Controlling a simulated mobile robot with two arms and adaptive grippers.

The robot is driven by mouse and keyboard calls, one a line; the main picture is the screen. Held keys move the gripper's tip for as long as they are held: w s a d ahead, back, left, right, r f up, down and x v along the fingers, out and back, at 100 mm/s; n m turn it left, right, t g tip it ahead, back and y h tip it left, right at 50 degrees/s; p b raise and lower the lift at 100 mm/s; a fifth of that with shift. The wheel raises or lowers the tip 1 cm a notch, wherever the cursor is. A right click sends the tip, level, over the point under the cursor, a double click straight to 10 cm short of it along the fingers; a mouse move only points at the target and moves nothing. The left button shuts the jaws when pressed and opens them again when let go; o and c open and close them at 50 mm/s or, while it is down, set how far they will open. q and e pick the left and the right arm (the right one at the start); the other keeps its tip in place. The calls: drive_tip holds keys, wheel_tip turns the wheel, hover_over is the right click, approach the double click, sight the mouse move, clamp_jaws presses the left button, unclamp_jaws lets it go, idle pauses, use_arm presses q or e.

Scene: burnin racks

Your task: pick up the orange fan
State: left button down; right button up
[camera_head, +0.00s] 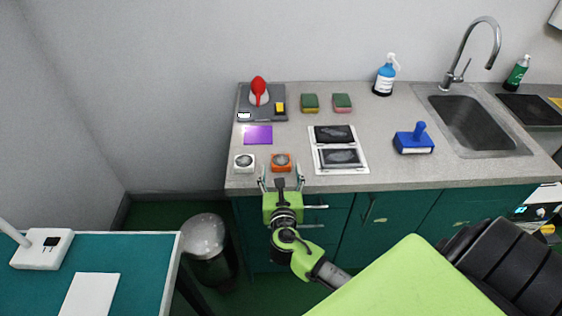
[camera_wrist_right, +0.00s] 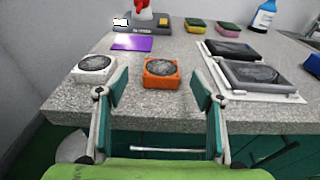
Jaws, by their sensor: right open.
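The orange fan (camera_head: 281,162) is a small square block with a dark round face, lying near the front edge of the grey counter. It also shows in the right wrist view (camera_wrist_right: 161,74), ahead of and between the open fingers. My right gripper (camera_head: 281,181) is open and empty at the counter's front edge, just short of the fan and apart from it. Its fingers also show in the right wrist view (camera_wrist_right: 160,93). A similar white fan (camera_head: 244,163) lies to the left of the orange one. My left gripper is not in view.
A purple sheet (camera_head: 258,135) and a scale (camera_head: 262,115) with a red-topped item lie behind the fans. A white tray (camera_head: 340,172) with two dark panels lies to the right. The counter's front edge (camera_head: 400,186) is close below my gripper.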

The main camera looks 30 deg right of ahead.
sight(281, 162)
drive_tip(key=shift+f+p+x, duration=0.2)
drive_tip(key=shift+x, duration=1.2)
drive_tip(key=shift+f+p+x, duration=0.2)
drive_tip(key=shift+x, duration=1.2)
drive_tip(key=shift+s+d, duration=0.1)
drive_tip(key=shift+s, duration=0.1)
drive_tip(key=c, duration=1.2)
